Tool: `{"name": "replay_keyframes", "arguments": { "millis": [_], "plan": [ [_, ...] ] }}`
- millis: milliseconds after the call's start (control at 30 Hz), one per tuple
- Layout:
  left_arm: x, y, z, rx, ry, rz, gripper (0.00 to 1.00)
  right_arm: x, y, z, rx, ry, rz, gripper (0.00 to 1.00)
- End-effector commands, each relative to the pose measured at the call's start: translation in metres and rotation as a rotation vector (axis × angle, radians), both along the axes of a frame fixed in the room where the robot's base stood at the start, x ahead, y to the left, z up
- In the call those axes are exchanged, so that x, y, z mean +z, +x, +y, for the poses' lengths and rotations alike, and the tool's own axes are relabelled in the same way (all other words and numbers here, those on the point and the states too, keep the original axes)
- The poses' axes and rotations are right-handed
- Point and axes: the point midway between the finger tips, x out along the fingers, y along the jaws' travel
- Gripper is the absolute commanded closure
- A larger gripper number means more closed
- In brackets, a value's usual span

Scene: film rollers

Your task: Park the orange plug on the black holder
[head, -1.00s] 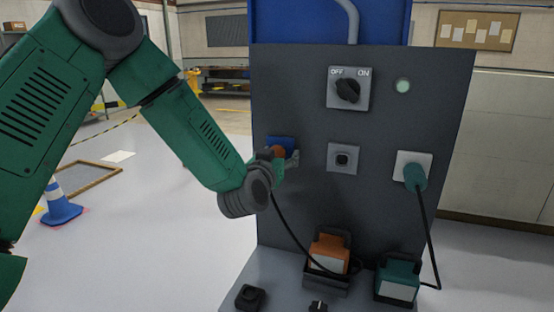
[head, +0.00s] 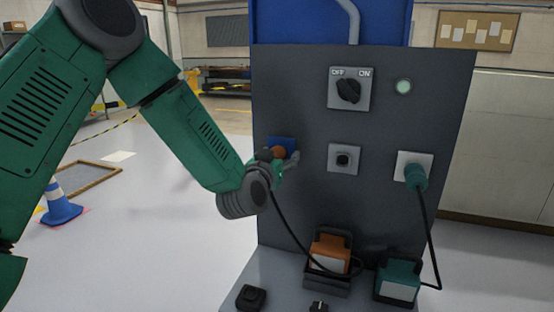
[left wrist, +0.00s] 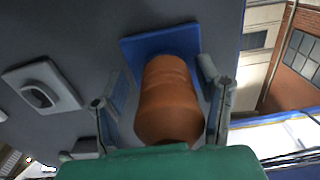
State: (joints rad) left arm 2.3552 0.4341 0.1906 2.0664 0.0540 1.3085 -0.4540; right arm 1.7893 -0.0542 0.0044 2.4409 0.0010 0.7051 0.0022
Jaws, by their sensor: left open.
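The orange plug (head: 278,153) sits at the blue socket plate (head: 287,143) on the left of the grey panel. In the left wrist view the plug (left wrist: 168,98) stands out from the blue plate (left wrist: 160,44), its black cable hanging down in the head view. My left gripper (head: 283,160) is open around the plug. In the left wrist view its fingers (left wrist: 163,100) stand on either side, with a gap showing at least on the left. A black holder (head: 251,297) lies on the base ledge at the front left, empty. My right gripper is out of view.
A teal plug (head: 416,177) sits in the white socket at the right. An orange box (head: 329,254) and a teal box (head: 398,279) stand on the ledge. A rotary switch (head: 348,90) and a grey socket (head: 343,159) are on the panel.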

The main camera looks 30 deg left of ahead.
Motion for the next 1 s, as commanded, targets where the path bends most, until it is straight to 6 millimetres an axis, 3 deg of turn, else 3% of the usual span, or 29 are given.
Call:
{"name": "replay_keyframes", "arguments": {
  "millis": [600,767,1000],
  "plan": [
    [0.0003,-0.0017,0.0071,0.001,0.000,-0.001,0.41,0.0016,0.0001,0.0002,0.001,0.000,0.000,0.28],
    [-0.0001,-0.0016,0.0076,0.002,0.000,0.000,0.98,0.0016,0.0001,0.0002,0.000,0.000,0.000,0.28],
    [0.0001,-0.0037,0.0083,0.005,0.000,-0.001,1.00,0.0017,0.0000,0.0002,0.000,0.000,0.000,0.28]
  ]
}}
